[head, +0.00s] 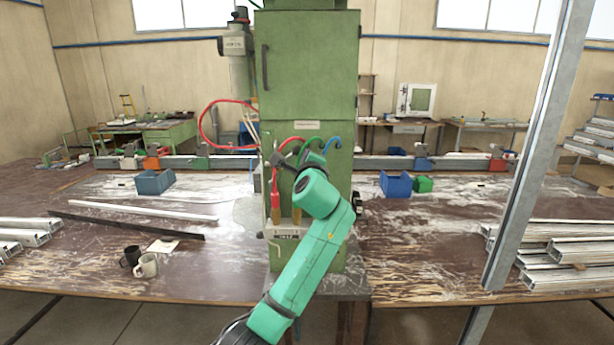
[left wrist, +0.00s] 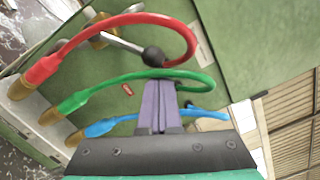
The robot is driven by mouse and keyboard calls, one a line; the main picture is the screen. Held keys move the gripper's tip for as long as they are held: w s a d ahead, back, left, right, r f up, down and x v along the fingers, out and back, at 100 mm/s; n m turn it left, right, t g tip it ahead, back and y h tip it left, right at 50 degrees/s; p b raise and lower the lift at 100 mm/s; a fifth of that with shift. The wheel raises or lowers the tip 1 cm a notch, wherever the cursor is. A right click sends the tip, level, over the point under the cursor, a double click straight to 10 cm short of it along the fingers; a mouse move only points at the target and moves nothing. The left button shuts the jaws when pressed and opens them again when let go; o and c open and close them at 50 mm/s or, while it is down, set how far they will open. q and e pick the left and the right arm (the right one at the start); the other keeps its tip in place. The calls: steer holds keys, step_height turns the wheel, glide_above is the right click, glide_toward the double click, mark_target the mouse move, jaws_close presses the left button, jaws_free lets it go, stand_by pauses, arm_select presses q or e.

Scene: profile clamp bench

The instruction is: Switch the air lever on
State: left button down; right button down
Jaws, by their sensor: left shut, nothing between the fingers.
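The air lever is a bright metal rod with a black ball knob (left wrist: 153,56), seen in the left wrist view. It runs from a brass fitting (left wrist: 103,38) at the upper left to the knob. My left gripper (left wrist: 158,84) is shut and empty, its fingertips just below the knob in that view; whether they touch it I cannot tell. In the head view the left gripper (head: 287,162) is in front of the green cabinet (head: 310,75), small and partly merged with the hoses. My right gripper is out of view.
Red (left wrist: 170,20), green (left wrist: 185,75) and blue (left wrist: 120,122) hoses loop around my left fingers. Aluminium profiles (head: 570,255) lie at the right, behind a grey post (head: 535,150).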

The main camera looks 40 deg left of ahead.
arm_select(q)
steer(key=shift+s+a+r+n+h+p, duration=0.15)
steer(key=shift+s+a+r+n+p, duration=0.4)
steer(key=shift+n, duration=1.1)
steer(key=shift+s+a+r+n+h+p, duration=0.15)
steer(key=shift+s+a+r+n, duration=0.55)
steer(key=shift+a+r+n, duration=0.75)
steer(key=shift+s+a+r+n+h+p, duration=0.1)
steer(key=shift+s+a+r+n+p, duration=0.4)
steer(key=shift+n, duration=1.4)
steer(key=shift+s, duration=0.15)
